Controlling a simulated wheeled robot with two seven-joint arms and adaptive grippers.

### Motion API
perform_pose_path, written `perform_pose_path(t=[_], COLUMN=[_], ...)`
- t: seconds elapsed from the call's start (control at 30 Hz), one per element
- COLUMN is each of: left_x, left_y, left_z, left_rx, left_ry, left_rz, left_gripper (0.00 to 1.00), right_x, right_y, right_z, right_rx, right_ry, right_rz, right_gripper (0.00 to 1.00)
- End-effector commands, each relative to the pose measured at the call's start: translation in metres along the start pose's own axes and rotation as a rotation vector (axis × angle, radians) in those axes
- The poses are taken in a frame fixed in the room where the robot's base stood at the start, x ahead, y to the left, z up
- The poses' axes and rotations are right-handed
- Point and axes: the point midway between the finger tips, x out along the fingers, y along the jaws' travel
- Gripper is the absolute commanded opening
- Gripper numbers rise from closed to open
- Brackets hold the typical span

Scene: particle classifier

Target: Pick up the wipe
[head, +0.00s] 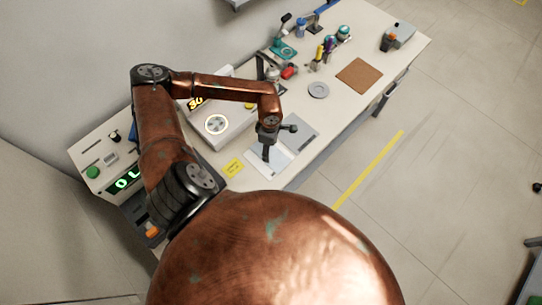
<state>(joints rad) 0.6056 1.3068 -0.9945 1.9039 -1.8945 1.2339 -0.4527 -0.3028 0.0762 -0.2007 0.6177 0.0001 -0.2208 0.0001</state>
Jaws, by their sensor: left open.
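My left gripper (277,142) hangs at the end of my copper-coloured arm, over the near edge of the white bench. Its fingers are spread, and nothing shows between them. Below it lies a flat pale sheet (258,169), with a grey panel (301,131) beside it. The pale sheet may be the wipe, but I cannot tell for sure. The gripper covers part of it, and I cannot tell whether a fingertip touches it. My right gripper is not in view.
The white bench (335,112) holds a light-coloured device (233,133) beside my arm and a yellow label (233,168). A round grey disc (318,90), a brown mat (359,75) and several small tools stand farther back. A unit with a green display (127,180) is at left.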

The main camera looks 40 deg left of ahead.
Motion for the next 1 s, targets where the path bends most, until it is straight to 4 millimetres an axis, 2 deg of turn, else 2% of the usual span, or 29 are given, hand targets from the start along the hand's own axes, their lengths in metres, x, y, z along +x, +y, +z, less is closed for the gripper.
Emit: perform_pose_path(t=[0.03, 0.23, 0.8, 1.0], left_x=[0.012, 0.028, 0.033, 0.031], left_y=[0.0, 0.001, 0.001, 0.0], left_z=[0.0, 0.0, 0.0, 0.0], left_rx=[0.0, 0.0, 0.0, 0.001], left_ry=[0.0, 0.0, 0.0, 0.0], left_rz=[-0.001, 0.001, 0.001, 0.001], left_gripper=[0.58, 0.58, 0.58, 0.51], right_x=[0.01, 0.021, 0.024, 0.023], right_y=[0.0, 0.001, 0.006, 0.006], right_z=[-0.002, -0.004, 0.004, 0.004], right_rx=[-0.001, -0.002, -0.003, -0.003], right_ry=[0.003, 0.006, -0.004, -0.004], right_rz=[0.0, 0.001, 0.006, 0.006], right_gripper=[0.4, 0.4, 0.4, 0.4])
